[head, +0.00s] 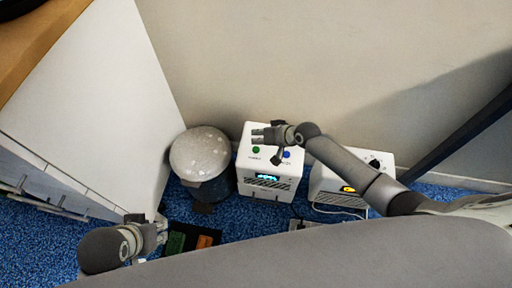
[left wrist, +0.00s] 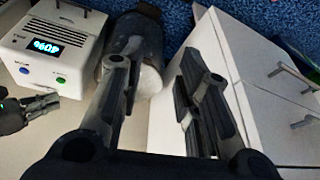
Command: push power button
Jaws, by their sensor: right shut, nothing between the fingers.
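A white device (head: 258,196) stands by the wall, with a green button (head: 256,149), a blue button (head: 287,154) and a lit display (head: 267,177). The button labels are too small to read. The left wrist view also shows its green button (left wrist: 61,80) and blue button (left wrist: 23,70). My right gripper (head: 257,136) is shut and empty, over the device's button face; I cannot tell whether it touches. Its fingers also show in the left wrist view (left wrist: 52,101), near the green button. My left gripper (left wrist: 155,65) is open and empty, low at the left in the head view (head: 162,230).
A grey round-topped bin (head: 201,152) stands left of the device. A second white device (head: 327,185) with a black knob (head: 375,163) stands to the right. A black tray with green (head: 175,243) and orange (head: 204,241) pieces lies in front. A white cabinet (left wrist: 255,65) is near my left gripper.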

